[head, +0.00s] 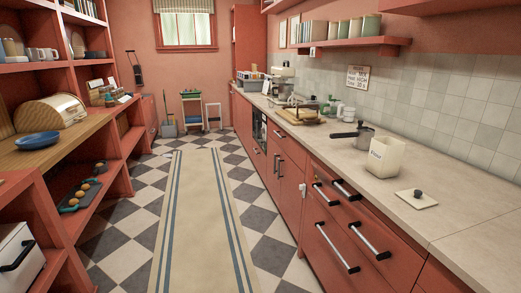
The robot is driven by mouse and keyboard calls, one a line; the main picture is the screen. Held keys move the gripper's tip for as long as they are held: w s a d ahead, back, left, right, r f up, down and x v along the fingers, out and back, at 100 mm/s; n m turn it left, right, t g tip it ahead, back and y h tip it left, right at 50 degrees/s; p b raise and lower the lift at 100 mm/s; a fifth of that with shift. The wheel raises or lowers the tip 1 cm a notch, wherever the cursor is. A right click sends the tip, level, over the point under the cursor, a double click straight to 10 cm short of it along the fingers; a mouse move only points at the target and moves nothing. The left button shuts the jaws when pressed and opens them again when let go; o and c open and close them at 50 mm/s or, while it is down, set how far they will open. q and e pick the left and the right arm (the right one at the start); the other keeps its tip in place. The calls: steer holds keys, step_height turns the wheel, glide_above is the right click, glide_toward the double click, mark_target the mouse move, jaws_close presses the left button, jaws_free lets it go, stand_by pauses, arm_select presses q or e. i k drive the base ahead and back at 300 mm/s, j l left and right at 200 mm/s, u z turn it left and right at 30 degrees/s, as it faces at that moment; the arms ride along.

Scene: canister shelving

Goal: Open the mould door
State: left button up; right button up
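No door marked as the mould door can be made out. Red cupboard doors (285,178) with upright bar handles stand under the right counter, and all look shut. Closer drawer fronts (335,232) with horizontal bar handles also look shut. I cannot tell which front, if any, is the mould door. Neither of my grippers shows in the head view.
The right counter (450,219) holds an open cream canister (385,157), its loose lid (416,199) and a small pot (353,136). Red open shelves (111,142) line the left. The aisle with the striped rug (202,215) is clear. A step stool (212,117) stands at the back.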

mark_target(292, 176)
steer(key=i, duration=2.65)
steer(key=i+z, duration=0.25)
steer(key=i, duration=0.25)
steer(key=i+j+z, duration=0.2)
steer(key=i, duration=0.3)
steer(key=i+j+z, duration=0.25)
steer(key=i, duration=0.25)
